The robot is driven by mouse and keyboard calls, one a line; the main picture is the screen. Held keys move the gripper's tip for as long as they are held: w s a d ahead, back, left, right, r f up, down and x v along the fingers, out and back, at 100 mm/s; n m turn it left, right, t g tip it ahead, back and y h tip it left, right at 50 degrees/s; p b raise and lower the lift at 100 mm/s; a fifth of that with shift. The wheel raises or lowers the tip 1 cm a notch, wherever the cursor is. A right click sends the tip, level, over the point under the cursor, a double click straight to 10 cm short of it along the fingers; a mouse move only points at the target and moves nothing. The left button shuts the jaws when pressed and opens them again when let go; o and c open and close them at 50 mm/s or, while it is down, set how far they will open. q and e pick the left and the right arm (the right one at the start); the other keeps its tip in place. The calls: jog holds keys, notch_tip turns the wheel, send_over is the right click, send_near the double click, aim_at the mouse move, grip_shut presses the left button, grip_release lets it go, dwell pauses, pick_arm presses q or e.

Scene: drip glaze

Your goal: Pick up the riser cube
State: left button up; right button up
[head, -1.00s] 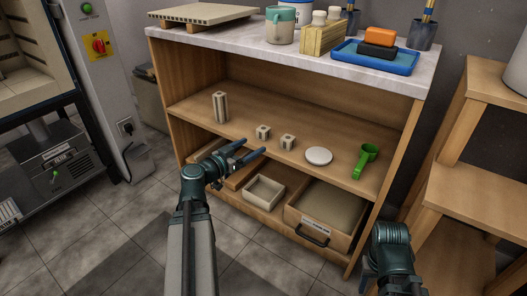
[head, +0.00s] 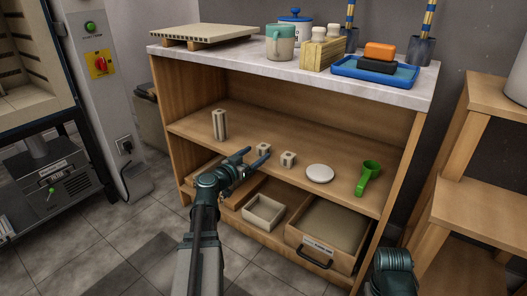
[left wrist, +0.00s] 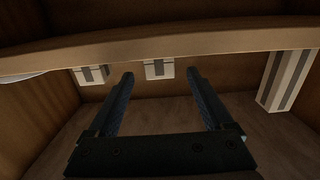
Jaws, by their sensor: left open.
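Two small pale cubes with darker grooves, either of which fits the riser cube, stand on the middle shelf: a left cube (head: 263,149) and a right cube (head: 288,158). My left gripper (head: 258,154) is open and empty at the shelf's front edge, close in front of the left cube, which its fingers partly cover. In the left wrist view, the left cube (left wrist: 158,69) shows beyond the gap between the open fingertips (left wrist: 160,76), apart from them. The right cube (left wrist: 91,74) lies outside the gap. My right gripper is not visible; only part of its arm shows at the bottom right.
A tall grooved post (head: 219,125) stands left of the cubes. A white disc (head: 319,173) and a green scoop (head: 368,178) lie to the right. Below are an open bin (head: 264,212) and a drawer (head: 317,251). The worktop (head: 225,50) overhangs the shelf.

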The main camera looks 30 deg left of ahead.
aim_at(260, 150)
pick_arm(q)
jog(key=shift+w+d, duration=0.2)
jog(key=shift+w, duration=2.5)
grip_shut()
